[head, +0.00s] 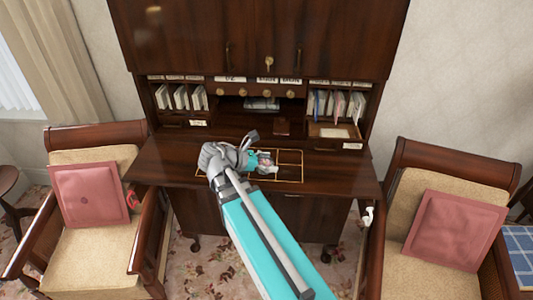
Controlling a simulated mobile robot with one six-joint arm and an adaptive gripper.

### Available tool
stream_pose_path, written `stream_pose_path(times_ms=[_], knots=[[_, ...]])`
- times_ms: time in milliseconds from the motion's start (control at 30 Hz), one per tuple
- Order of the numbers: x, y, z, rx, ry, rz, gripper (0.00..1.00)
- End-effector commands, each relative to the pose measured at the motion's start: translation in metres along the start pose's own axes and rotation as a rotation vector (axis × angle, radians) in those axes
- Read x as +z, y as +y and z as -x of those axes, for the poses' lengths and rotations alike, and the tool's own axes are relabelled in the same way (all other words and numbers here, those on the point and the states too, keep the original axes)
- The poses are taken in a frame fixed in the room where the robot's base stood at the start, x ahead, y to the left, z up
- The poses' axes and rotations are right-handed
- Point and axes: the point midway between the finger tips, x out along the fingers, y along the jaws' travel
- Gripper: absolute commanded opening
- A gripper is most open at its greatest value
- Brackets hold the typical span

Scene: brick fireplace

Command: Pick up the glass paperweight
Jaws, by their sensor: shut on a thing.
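My gripper (268,168) reaches over the desk's writing surface (165,165), above the part marked with thin golden lines. Its fingers are shut on a small pale, pinkish thing that looks like the glass paperweight (264,158). The paperweight is small and partly hidden by the fingers. I cannot tell whether it touches the desk or is clear of it. My arm covers the near left part of the marked area.
The desk's back holds pigeonholes with papers and books (335,103). A small dark red-brown item (282,127) lies behind my gripper. Armchairs with pink cushions (90,194) stand left and right (455,228). The desk's right side is clear.

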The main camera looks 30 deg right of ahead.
Motion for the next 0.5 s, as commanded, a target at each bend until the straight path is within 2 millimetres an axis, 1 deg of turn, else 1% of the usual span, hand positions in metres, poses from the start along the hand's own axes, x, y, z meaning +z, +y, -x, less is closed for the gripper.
stream_pose_path(times_ms=[33,133,500], knots=[[0.0036,-0.0064,0.002,0.001,-0.001,0.0,0.2],[0.0051,-0.0117,0.0036,0.001,-0.001,0.0,0.2],[0.0053,-0.0146,0.0045,0.0,-0.001,0.0,0.2]])
